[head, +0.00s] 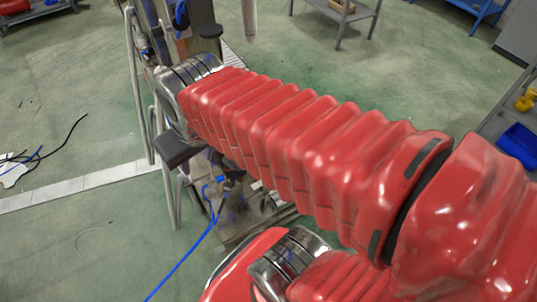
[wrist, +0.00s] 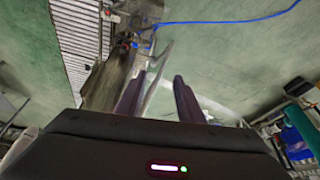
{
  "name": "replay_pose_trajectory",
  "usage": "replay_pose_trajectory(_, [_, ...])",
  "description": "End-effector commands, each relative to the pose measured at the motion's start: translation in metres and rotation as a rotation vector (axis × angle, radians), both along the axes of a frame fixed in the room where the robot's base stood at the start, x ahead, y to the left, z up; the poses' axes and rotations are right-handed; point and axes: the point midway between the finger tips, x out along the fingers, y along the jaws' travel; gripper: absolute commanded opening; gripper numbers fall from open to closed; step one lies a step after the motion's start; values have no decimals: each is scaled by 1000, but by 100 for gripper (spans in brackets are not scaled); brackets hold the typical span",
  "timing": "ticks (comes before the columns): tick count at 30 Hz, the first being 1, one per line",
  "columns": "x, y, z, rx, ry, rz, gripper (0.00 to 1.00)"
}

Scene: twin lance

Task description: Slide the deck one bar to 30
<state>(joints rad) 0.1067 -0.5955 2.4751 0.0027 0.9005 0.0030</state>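My gripper (wrist: 158,80) shows in the wrist view as two dark fingers standing apart, with green floor and a thin pale metal bar (wrist: 158,84) visible in the gap. I cannot tell how far beyond the fingertips this bar lies, or whether it is the deck one bar. In the head view the metal stand (head: 139,85) with upright tubes is at the upper left, partly hidden behind my red-sleeved arm. My fingers cannot be made out in the head view. No scale or number 30 is readable in either view.
A blue hose (head: 187,254) runs from the stand across the floor and also shows in the wrist view (wrist: 230,20). Black cables (head: 45,155) lie at the left. A grey table (head: 340,15) stands at the back. A blue bin (head: 518,145) is at the right. Green floor between is open.

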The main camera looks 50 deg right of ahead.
Motion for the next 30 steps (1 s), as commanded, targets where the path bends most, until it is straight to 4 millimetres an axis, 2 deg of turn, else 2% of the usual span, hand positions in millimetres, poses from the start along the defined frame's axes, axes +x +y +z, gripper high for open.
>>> replay_pose_trajectory(30, [54, -103, -102, 120, 311, -258, 34])
